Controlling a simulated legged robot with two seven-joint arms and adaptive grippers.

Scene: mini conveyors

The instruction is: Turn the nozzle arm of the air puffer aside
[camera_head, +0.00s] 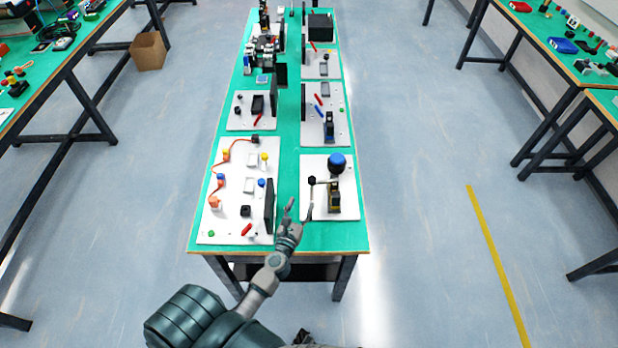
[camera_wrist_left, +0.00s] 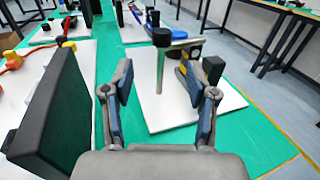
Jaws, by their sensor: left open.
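The air puffer stands on a white plate (camera_head: 348,209) at the near right of the table. It has a blue ball (camera_head: 337,160), a black-and-yellow body (camera_head: 335,197) and a thin nozzle arm (camera_head: 324,182) that reaches left to a black knob (camera_head: 311,181). In the left wrist view the nozzle arm (camera_wrist_left: 187,43) runs right from the black knob (camera_wrist_left: 161,37), above a grey post (camera_wrist_left: 160,72). My left gripper (camera_head: 299,211) is open and empty, short of the post; its fingers (camera_wrist_left: 157,85) flank the post in the wrist view, with no contact visible. My right gripper is not seen.
A larger white plate (camera_head: 228,220) with buttons, an orange cable and an upright black panel (camera_head: 269,206) lies left of my left gripper. The panel is close to it. More plates with devices stand farther back. A green strip (camera_head: 289,172) between the plates is clear.

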